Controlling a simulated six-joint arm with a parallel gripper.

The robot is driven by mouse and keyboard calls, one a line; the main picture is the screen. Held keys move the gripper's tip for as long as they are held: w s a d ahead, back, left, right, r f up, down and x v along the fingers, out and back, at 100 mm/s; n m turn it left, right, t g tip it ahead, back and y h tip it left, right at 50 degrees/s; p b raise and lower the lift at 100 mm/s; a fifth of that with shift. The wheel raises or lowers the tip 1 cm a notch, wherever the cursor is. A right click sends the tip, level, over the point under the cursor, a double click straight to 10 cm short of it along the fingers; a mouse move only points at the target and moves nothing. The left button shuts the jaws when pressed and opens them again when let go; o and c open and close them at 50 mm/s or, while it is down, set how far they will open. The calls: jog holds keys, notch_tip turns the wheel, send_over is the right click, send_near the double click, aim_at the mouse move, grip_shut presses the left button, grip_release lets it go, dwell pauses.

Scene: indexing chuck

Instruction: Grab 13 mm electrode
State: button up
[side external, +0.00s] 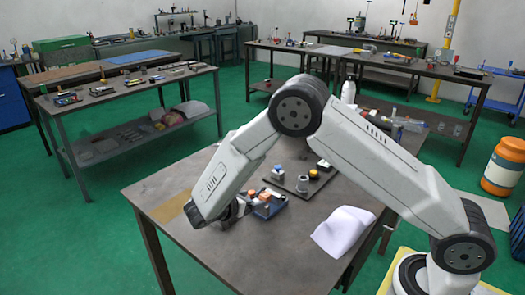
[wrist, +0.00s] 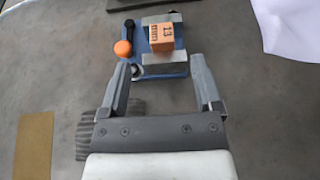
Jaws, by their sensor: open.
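The 13 mm electrode is an orange block marked "13" (wrist: 166,41) in the wrist view. It sits on a blue chuck (wrist: 182,66) between grey jaw blocks. A black lever (wrist: 128,30) with an orange knob (wrist: 123,48) stands at the chuck's left. My gripper (wrist: 160,72) is open and empty, its two fingers apart and pointing toward the chuck, with the electrode ahead of the gap between them. In the side external view the blue chuck (side external: 271,211) is on the table just right of my gripper (side external: 238,212), whose fingers are mostly hidden there.
The grey table (side external: 170,187) also holds a dark plate (side external: 290,178) with small parts behind the chuck and a white cloth (side external: 343,230) to the right. A tan patch (wrist: 34,142) lies on the table at lower left in the wrist view. The table's front is clear.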

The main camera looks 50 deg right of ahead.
aim_at(263, 197)
jog(key=shift+x, duration=3.55)
jog(key=shift+s, duration=0.15)
grip_shut()
